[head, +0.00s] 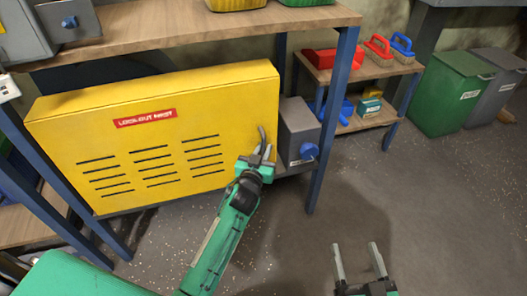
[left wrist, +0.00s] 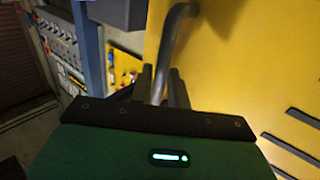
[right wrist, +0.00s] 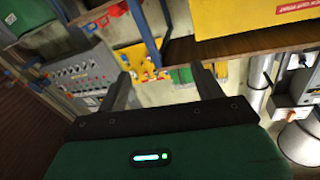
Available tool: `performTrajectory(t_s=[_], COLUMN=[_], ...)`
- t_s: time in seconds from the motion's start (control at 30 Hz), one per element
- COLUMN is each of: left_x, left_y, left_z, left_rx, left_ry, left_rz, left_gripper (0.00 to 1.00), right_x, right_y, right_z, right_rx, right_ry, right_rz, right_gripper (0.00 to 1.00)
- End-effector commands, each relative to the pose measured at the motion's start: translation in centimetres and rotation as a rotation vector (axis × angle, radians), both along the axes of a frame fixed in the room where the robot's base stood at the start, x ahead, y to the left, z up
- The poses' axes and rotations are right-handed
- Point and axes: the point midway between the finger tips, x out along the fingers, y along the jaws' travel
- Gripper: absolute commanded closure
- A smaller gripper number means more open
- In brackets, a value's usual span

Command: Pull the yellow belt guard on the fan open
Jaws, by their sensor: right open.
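The yellow belt guard (head: 150,140) is a wide slotted box panel under the wooden bench top, with a red label on its front. It looks shut. A grey curved handle (head: 262,137) stands near its right edge; the handle also shows in the left wrist view (left wrist: 176,35). My left gripper (head: 262,152) is at the handle's lower part, its fingers drawn close on either side of the bar. My right gripper (head: 358,262) is open and empty above the floor, apart from the guard.
A grey box with a blue knob (head: 299,135) sits just right of the guard, beside a blue bench leg (head: 333,110). A small shelf (head: 370,72) with brushes and green and grey bins (head: 449,92) stand further right. The floor in front is clear.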

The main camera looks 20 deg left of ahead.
Motion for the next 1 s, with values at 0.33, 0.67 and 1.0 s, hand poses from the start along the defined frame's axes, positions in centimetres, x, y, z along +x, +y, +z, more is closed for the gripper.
performTrajectory(t_s=[0.33, 0.67, 1.0], left_x=[0.3, 0.3, -1.6], left_y=[0.0, 0.0, -1.0], left_z=[0.0, 0.0, 0.1], left_rx=[0.000, 0.000, 0.000], left_ry=[0.001, 0.001, 0.004], left_rz=[0.000, -0.001, -0.035], left_gripper=[0.83, 1.00, 1.00], right_x=[0.1, 0.1, -1.7], right_y=[-0.1, -0.1, 0.9], right_z=[0.3, 0.3, -3.4], right_rx=[0.003, 0.003, -0.043], right_ry=[-0.013, -0.013, 0.184], right_rz=[-0.003, -0.002, 0.038], right_gripper=[0.31, 0.31, 0.31])
